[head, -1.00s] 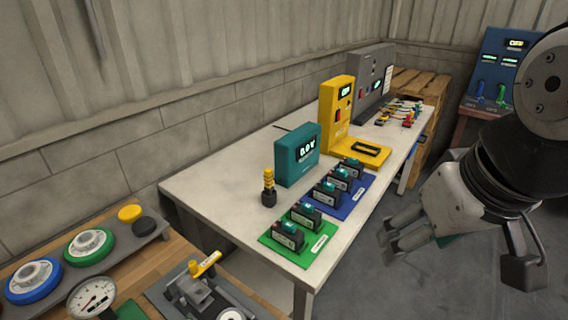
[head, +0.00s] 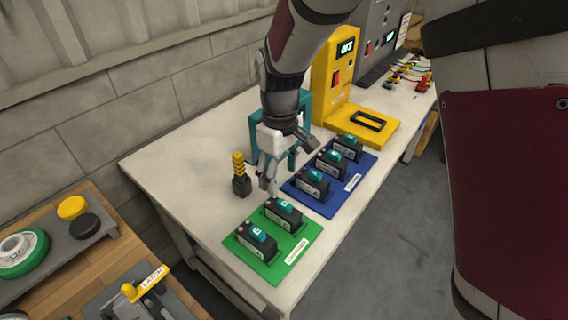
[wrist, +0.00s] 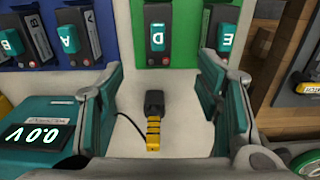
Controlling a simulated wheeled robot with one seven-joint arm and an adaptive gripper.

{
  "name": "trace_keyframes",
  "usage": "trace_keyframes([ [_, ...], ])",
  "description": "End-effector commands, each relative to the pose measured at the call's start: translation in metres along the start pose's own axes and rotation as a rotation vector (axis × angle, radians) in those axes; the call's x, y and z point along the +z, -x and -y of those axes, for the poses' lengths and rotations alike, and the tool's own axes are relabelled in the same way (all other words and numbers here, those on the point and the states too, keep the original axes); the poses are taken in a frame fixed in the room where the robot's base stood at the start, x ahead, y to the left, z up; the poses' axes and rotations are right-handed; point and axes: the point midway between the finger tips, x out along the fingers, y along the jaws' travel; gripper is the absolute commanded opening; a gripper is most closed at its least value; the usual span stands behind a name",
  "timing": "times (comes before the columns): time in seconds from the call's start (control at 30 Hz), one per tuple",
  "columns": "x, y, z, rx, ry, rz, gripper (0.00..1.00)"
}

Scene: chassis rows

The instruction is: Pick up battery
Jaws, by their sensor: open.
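Batteries are black blocks with teal lettered tops. Battery E (head: 257,238) and battery D (head: 284,213) stand on the green mat (head: 268,281) at the table's near end. Battery A (head: 313,185) and others stand on the blue mat (head: 326,209) beyond. My gripper (head: 270,183) is open and empty, pointing down above the table behind the mats. In the wrist view its fingers (wrist: 163,70) are spread wide, with battery D (wrist: 158,40) ahead between them and battery E (wrist: 224,40) beyond the right finger.
A black-and-yellow probe (head: 240,177) stands on the table left of my gripper; in the wrist view it shows between the fingers (wrist: 153,122). A teal meter (wrist: 35,130) reading 0.0 V is close by. A yellow device (head: 337,75) stands farther back.

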Motion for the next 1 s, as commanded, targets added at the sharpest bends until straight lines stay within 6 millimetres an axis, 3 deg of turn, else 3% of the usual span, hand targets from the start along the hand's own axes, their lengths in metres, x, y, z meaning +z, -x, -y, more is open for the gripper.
trace_keyframes([
  [0.43,-0.001,-0.072,0.001,-0.001,0.01,0.01,0.59],
  [0.77,0.001,-0.098,-0.001,0.0,0.008,0.008,0.59],
  [1.0,0.006,-0.132,-0.004,0.0,0.009,0.008,0.59],
])
